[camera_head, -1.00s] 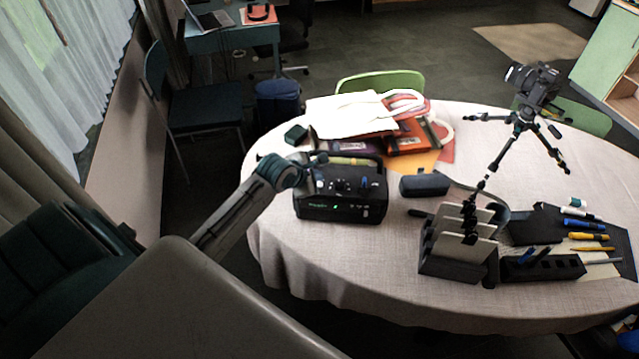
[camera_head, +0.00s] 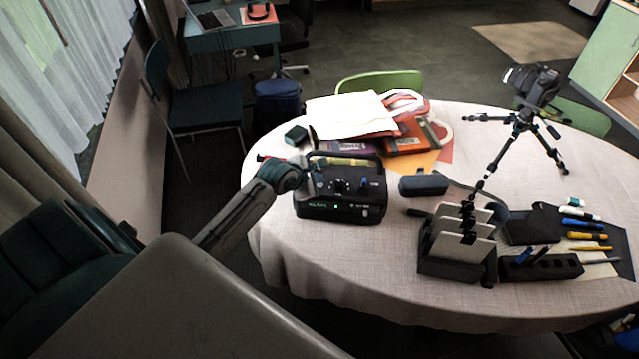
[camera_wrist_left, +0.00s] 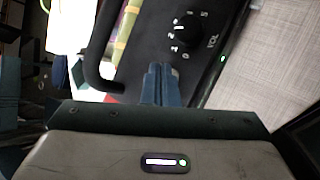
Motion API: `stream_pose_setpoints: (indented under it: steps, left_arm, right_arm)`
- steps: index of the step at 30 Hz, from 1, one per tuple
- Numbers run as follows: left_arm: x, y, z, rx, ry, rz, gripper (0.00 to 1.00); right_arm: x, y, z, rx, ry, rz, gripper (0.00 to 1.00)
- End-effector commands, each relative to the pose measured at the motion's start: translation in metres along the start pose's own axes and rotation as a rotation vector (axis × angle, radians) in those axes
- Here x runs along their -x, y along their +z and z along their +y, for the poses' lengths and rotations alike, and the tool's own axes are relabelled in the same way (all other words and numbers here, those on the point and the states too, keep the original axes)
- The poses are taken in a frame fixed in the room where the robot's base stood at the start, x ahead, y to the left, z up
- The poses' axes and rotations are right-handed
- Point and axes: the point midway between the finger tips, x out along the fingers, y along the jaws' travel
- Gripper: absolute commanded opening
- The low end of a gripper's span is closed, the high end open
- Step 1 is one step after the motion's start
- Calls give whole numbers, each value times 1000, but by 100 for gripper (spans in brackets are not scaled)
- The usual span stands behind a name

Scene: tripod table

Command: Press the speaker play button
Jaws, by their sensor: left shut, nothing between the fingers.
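The speaker is a black box (camera_head: 341,209) with a carrying handle, on the near left part of the round table. Its top has knobs, and green lights show on its front. My left gripper (camera_head: 312,184) is over the left end of its top. In the left wrist view, the shut blue fingers (camera_wrist_left: 160,72) are empty and point at the speaker's top panel (camera_wrist_left: 145,45), close to the VOL knob (camera_wrist_left: 186,31). A small pale part shows beside the fingertips. I cannot tell whether they touch the panel, and no play button is clearly visible. My right gripper is not in view.
A camera on a tripod (camera_head: 524,120) stands at the back right. A black file rack (camera_head: 452,267), a dark case (camera_head: 424,185) and several pens are right of the speaker. A white bag (camera_head: 350,113) and folders lie behind it. The table's front edge has bare cloth.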

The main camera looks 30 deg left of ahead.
Motion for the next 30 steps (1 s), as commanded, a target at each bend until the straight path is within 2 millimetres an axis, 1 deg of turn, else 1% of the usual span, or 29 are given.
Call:
stream_pose_setpoints:
  steps: [20,30]
  left_arm:
    - [-5,-4,-4,0,0,0,0]
    - [-4,-3,-3,0,-1,1,0]
  right_arm:
    - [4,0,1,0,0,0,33]
    - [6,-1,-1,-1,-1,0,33]
